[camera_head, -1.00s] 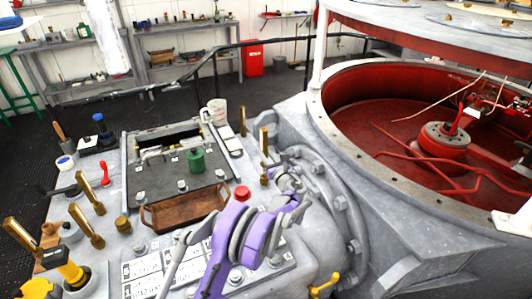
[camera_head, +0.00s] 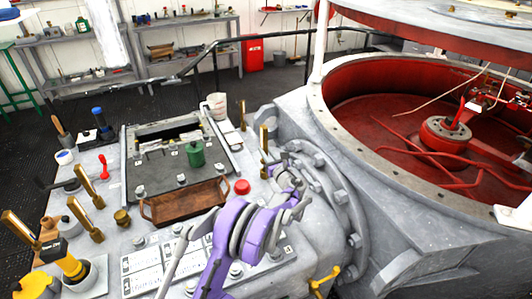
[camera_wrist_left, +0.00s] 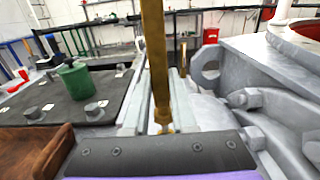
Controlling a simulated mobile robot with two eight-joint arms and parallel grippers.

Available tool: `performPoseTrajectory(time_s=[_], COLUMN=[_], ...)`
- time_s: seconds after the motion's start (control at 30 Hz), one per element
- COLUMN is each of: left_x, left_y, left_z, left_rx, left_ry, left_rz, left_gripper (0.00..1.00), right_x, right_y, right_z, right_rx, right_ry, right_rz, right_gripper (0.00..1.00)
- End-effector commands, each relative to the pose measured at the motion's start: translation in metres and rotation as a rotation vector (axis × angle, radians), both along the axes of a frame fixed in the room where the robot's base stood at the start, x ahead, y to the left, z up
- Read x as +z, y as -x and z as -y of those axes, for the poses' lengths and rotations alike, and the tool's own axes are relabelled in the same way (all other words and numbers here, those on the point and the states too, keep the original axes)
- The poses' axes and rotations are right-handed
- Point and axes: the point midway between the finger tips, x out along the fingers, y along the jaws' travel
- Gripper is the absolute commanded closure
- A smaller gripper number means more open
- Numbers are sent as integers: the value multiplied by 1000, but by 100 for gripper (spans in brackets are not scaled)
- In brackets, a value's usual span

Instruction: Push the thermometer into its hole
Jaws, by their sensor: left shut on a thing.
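The thermometer is a slim brass rod (camera_head: 264,138) standing upright beside the big grey flange. It also fills the upper middle of the left wrist view (camera_wrist_left: 153,50), where it leans slightly. My left gripper (camera_head: 273,172), on the purple arm, is shut on the lower part of the thermometer. In the left wrist view its grey fingers (camera_wrist_left: 163,115) lie on either side of the rod. The hole is hidden under the fingers, so I cannot tell how deep the thermometer sits. My right gripper is not in view.
A second brass rod (camera_head: 243,115) stands behind, near a white mug (camera_head: 217,106). A red knob (camera_head: 242,186), a wooden tray (camera_head: 185,203) and a green cylinder (camera_head: 195,153) are to the left. The bolted flange (camera_head: 335,190) is close on the right.

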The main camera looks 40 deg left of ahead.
Motion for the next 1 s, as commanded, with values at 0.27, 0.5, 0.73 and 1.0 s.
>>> performPoseTrajectory(time_s=[0.27,0.5,0.73,1.0], left_x=[1,0,-5,-10], left_y=[0,0,0,0], left_z=[0,0,0,0], left_rx=[0,0,0,0], left_ry=[-1,-1,-1,-1], left_rz=[0,0,0,0], left_gripper=[100,100,100,100], right_x=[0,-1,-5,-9], right_y=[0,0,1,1], right_z=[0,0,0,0], right_rx=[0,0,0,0], right_ry=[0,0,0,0], right_rz=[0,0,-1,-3], right_gripper=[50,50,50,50])
